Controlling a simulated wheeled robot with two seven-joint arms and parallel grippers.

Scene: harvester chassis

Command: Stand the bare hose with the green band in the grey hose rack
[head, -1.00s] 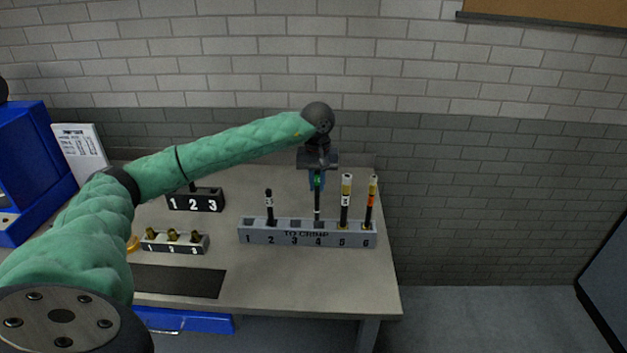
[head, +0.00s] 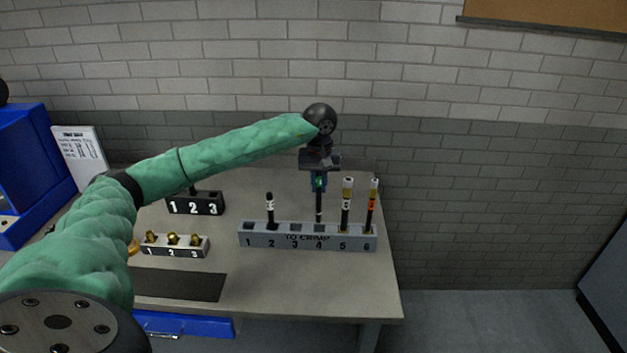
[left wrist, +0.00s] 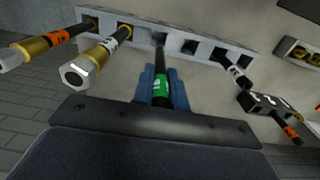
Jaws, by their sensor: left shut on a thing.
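My left gripper (head: 319,184) points down above the grey hose rack (head: 265,240) and is shut on the hose with the green band (head: 319,205). The hose hangs upright, black, with no metal fitting visible on it. Its lower end is at slot 4 of the rack; I cannot tell how far it is inside. In the left wrist view the green band (left wrist: 161,90) sits between the blue fingers (left wrist: 160,84), and the hose's far end meets a slot of the rack (left wrist: 207,50). My right gripper is out of view.
Slot 2 holds a white-banded hose (head: 270,209). Slots 5 and 6 hold hoses with brass-coloured ends, one white-banded (head: 346,204), one orange-banded (head: 371,206). Left are a black numbered block (head: 195,207), a holder with brass fittings (head: 175,250) and a dark mat (head: 180,283).

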